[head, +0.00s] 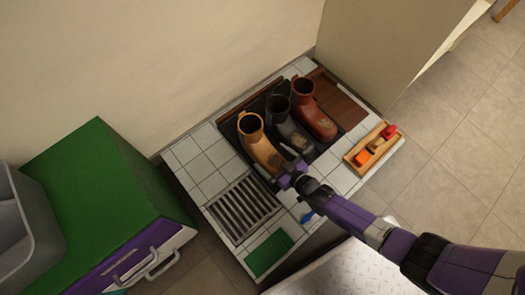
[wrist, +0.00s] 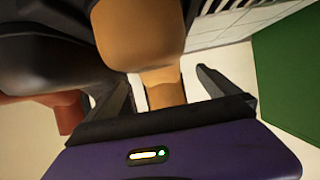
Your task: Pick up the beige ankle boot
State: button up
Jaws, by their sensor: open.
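The beige ankle boot, tan in colour (head: 262,150), stands upright at the left end of a row of three boots on a dark tray (head: 228,133). My gripper (head: 284,172) is at its front, low down near the toe end. In the wrist view the boot (wrist: 138,38) fills the upper middle, and a narrower tan part of it lies between the two dark fingers of my gripper (wrist: 165,84). The fingers are apart, with pale gaps on both sides of the tan part. My gripper hides part of the boot's front end in the head view.
A dark grey boot (head: 284,127) stands close beside it, with a red-brown boot (head: 312,112) beyond. A wooden box (head: 352,159) with small coloured items is at the right. A floor grate (head: 242,208) and green mat (head: 268,253) lie nearer. A green-topped cabinet (head: 95,200) stands left.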

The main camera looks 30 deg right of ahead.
aim_at(264, 150)
jog(key=b+x, duration=0.3)
jog(key=x, duration=0.2)
jog(key=shift+s+d+f+b, duration=0.1)
jog(key=shift+d+f+b, duration=0.05)
jog(key=shift+f+b, duration=0.25)
jog(key=shift+w+b, duration=0.4)
jog(key=shift+w, duration=0.3)
jog(key=shift+c, duration=0.2)
jog(key=c, duration=1.8)
jog(key=shift+c, duration=1.2)
